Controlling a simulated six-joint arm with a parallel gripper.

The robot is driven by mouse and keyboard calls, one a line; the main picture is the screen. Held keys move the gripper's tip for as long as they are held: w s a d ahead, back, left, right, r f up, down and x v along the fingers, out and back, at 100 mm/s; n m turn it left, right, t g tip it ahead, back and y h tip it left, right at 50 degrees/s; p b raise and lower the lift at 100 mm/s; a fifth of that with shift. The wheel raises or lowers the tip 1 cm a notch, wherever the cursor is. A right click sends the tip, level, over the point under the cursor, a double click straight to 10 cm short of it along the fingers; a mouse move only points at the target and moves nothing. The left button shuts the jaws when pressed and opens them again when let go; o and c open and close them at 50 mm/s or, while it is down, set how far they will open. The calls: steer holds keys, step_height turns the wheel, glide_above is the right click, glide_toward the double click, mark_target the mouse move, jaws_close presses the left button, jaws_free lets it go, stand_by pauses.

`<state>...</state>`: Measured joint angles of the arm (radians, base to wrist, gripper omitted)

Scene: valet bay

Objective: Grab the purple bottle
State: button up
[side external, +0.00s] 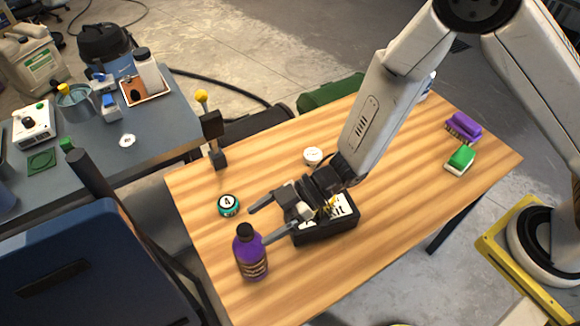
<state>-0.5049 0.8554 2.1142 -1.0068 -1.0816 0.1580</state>
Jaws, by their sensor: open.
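The purple bottle (250,256) stands upright near the front left part of the wooden table. It has a black cap and a dark label low on its side. My gripper (258,225) is open, with its two grey fingers pointing left. The nearer fingertip is close to the bottle's right side; I cannot tell whether it touches. The farther fingertip is beyond the bottle, near a teal puck. Nothing shows between the fingers.
The teal puck marked 4 (228,205) lies behind the bottle. A black box (325,229) sits under my gripper. A white round item (313,156), a purple brush (463,127) and a green-and-white block (461,159) are farther back and right. A blue panel (90,270) stands left of the table.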

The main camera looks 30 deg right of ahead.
mark_target(238, 237)
steer(key=shift+a+f, duration=0.15)
steer(key=shift+a, duration=0.3)
steer(key=shift+x, duration=2.6)
steer(key=shift+w, duration=0.15)
jaws_close()
